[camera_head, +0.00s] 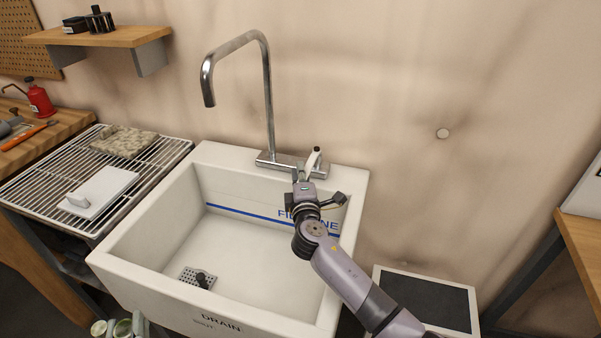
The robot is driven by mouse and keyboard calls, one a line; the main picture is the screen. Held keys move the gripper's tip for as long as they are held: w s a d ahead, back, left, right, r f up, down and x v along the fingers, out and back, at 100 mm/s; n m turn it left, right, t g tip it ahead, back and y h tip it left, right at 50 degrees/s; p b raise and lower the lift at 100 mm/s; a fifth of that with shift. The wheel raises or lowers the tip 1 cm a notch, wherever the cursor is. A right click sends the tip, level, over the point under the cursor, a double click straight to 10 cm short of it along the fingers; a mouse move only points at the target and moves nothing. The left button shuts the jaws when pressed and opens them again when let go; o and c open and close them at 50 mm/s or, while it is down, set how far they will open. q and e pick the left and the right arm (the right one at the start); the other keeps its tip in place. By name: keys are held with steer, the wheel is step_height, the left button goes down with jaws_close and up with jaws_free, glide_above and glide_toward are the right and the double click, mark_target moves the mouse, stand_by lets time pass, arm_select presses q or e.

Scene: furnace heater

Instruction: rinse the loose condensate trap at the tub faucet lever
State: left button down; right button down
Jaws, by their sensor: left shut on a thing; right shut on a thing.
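A chrome faucet (268,95) with a tall bent spout rises behind the white tub (128,240). Its spout end hangs over the tub's back left area. A pale lever (312,160) with a dark tip stands at the right end of the faucet base. My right gripper (304,178) is at this lever, shut on it; its fingers are small and partly hidden. My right arm crosses the tub's right wall. I cannot make out the condensate trap in this view. No running water can be made out.
A perforated drain plate (188,274) with a dark knob lies on the tub floor. Left of the tub, a wire rack (45,190) holds a white plate (100,192) and a folded cloth (124,141). A dark-topped panel (428,300) stands at the right.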

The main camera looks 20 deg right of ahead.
stand_by(0.3)
arm_select(q)
steer(key=shift+r+p, duration=0.7)
arm_select(e)
steer(key=n+y, duration=0.1)
steer(key=s+d+y, duration=0.1)
steer(key=shift+d+n+y, duration=0.25)
steer(key=shift+n+y, duration=0.05)
steer(key=shift+n, duration=0.1)
arm_select(q)
steer(key=shift+r, duration=0.3)
arm_select(e)
steer(key=n+y, duration=0.1)
steer(key=d+y, duration=0.1)
steer(key=y, duration=0.1)
steer(key=shift+s+d+n, duration=0.15)
steer(key=shift+s+n, duration=0.25)
steer(key=c, duration=1.7)
jaws_free()
steer(key=s, duration=0.8)
steer(key=s+d, duration=0.1)
steer(key=s, duration=0.3)
steer(key=shift+d, duration=0.1)
